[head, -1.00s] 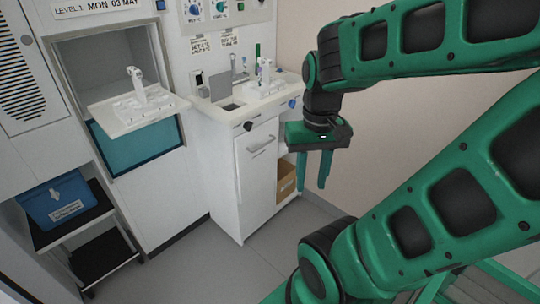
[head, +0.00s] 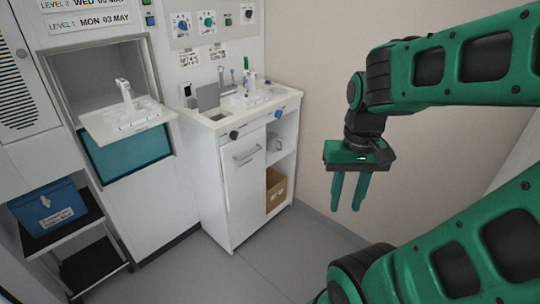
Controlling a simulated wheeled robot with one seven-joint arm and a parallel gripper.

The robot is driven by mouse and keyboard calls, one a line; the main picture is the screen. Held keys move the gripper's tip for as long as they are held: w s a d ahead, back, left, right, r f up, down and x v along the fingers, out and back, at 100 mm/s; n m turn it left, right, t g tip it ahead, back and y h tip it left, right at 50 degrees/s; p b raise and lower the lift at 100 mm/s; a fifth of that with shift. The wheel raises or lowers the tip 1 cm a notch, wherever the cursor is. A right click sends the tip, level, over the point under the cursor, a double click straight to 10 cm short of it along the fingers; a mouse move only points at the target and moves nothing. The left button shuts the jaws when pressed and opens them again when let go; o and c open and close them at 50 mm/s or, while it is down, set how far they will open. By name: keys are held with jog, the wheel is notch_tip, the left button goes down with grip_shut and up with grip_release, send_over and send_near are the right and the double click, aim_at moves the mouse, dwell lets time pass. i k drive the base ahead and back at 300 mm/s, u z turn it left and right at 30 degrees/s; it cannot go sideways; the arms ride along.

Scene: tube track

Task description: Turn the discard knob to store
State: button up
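Several knobs show, but their labels are too small to read, so I cannot tell which is the discard knob. On the wall panel are a blue knob (head: 183,24), a green-blue knob (head: 208,21) and a small dark knob (head: 228,20). On the front edge of the counter are a black knob (head: 234,135) and a blue knob (head: 278,113). My gripper (head: 347,208) hangs fingers down, open and empty, to the right of the counter and apart from all the knobs.
The white counter (head: 215,123) carries a small rack. A tray (head: 100,130) juts from the alcove at left. A blue box (head: 48,207) sits on a dark shelf. A cardboard box (head: 275,190) stands inside the cabinet. The floor before the cabinet is clear.

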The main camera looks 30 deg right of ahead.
aim_at(234, 135)
jog(key=z, duration=0.5)
jog(key=i, duration=1.65)
jog(key=z, duration=1.25)
jog(key=k, duration=0.85)
jog(key=u, duration=0.05)
